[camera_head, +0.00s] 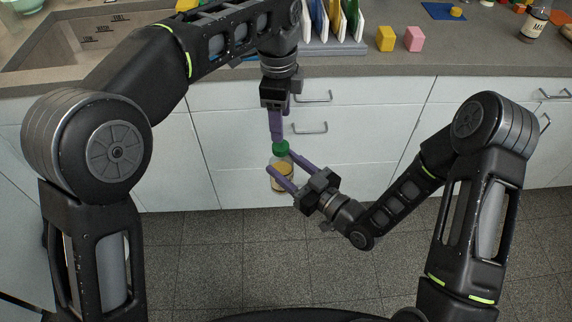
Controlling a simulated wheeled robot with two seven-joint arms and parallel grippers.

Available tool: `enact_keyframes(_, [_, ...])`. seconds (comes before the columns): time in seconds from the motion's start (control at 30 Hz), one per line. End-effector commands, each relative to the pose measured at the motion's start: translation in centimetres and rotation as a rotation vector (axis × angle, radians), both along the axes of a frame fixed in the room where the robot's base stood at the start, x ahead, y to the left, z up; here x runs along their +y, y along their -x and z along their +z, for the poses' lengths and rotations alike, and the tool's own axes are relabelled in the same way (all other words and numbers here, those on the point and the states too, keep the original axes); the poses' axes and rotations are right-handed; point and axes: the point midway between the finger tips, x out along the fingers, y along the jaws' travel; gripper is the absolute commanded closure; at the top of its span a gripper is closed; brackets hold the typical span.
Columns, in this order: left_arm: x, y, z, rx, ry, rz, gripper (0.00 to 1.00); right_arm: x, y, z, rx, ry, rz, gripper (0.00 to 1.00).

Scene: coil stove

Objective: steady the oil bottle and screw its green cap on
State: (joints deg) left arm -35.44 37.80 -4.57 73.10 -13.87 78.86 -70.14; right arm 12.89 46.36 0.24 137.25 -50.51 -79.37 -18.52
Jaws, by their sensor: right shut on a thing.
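The oil bottle (282,184), with yellowish contents and a pale label, is held upright in the air in front of the cabinet fronts. My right gripper (280,161) comes from the right and is shut on it, one purple finger on each side of its upper part. The green cap (280,148) is at the top of the bottle. I cannot tell if it is seated on the neck. My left gripper (277,136) points straight down from above, its fingertips at the cap. Its fingers overlap in this view, so their opening is hidden.
The grey counter (350,62) runs behind, with a sink (90,45) at left. A rack of colored boards (335,25), an orange block (385,38), a pink block (414,39) and a labelled jar (534,22) stand on it. Drawer handles (312,128) are behind the grippers.

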Motion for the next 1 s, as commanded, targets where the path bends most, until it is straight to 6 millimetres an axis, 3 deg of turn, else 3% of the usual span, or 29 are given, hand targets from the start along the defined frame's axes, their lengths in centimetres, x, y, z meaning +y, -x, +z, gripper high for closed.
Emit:
enact_keyframes(0.17, [-0.2, -2.6, -1.9, -0.055, 0.098, 0.14, 0.4, 0.0, 0.0, 0.1, -0.002, -0.001, 0.0, 1.0])
enact_keyframes(0.37, [0.1, -8.3, -4.8, -0.166, 0.331, 0.472, 0.4, 0.0, 0.0, 0.1, -0.002, -0.001, 0.0, 1.0])
enact_keyframes(0.5, [1.5, -12.7, -6.6, -0.236, 0.546, 0.776, 0.4, 0.0, 0.0, 0.1, -0.002, -0.001, 0.0, 1.0])
enact_keyframes(0.57, [2.6, -14.1, -7.8, -0.253, 0.634, 0.915, 0.4, 0.0, 0.0, 0.1, -0.002, -0.001, 0.0, 1.0])
enact_keyframes(0.63, [4.3, -14.9, -10.2, -0.25, 0.721, 1.08, 0.4, 0.0, 0.0, 0.0, -0.002, -0.001, 0.0, 1.0])
enact_keyframes(0.67, [5.1, -14.7, -12.0, -0.238, 0.748, 1.156, 0.4, 0.0, 0.0, 0.0, -0.002, -0.001, 0.0, 1.0])
enact_keyframes(0.77, [7.3, -10.9, -19.7, -0.147, 0.761, 1.386, 0.4, 0.0, 0.0, 0.1, -0.002, -0.001, 0.0, 1.0])
enact_keyframes(0.9, [8.8, -2.4, -28.6, 0.0, 0.665, 1.58, 0.4, 0.0, 0.0, 0.1, -0.002, -0.001, 0.0, 1.0])
enact_keyframes(1.0, [9.6, 4.8, -33.4, 0.107, 0.569, 1.695, 0.4, 0.0, 0.0, 0.1, -0.002, -0.001, 0.0, 1.0])
